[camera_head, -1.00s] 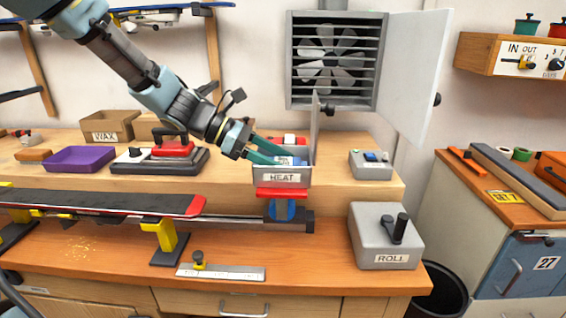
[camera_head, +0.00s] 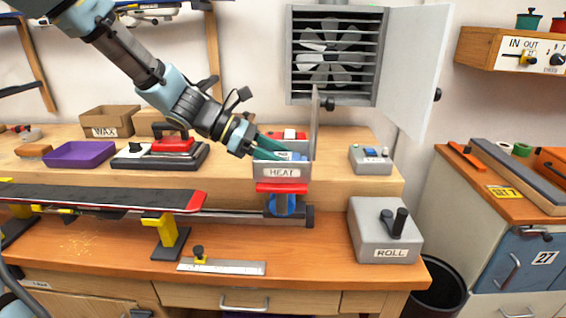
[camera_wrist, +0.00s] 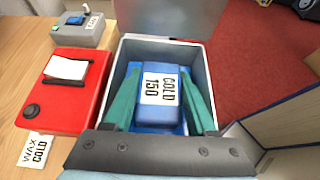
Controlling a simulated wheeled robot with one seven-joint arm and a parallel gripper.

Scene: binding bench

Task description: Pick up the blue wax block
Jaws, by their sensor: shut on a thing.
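The blue wax block (camera_wrist: 160,88) carries a white label reading "COLD 150". It sits inside the open grey box marked HEAT (camera_head: 281,173), whose inner walls also show in the wrist view (camera_wrist: 206,72). My gripper (camera_wrist: 160,74) reaches down into the box, one green finger on each side of the block, shut on it. In the head view my gripper (camera_head: 287,151) enters the box from the upper left, and only a little of the block shows above the front wall. The block's underside is hidden.
An upright grey lid (camera_head: 315,128) stands at the box's right side. A red case (camera_wrist: 62,90) with a white card is beside the box. A grey switch box (camera_head: 371,158) stands to the right, and the ROLL unit (camera_head: 385,232) is lower right. A ski (camera_head: 100,198) lies in front.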

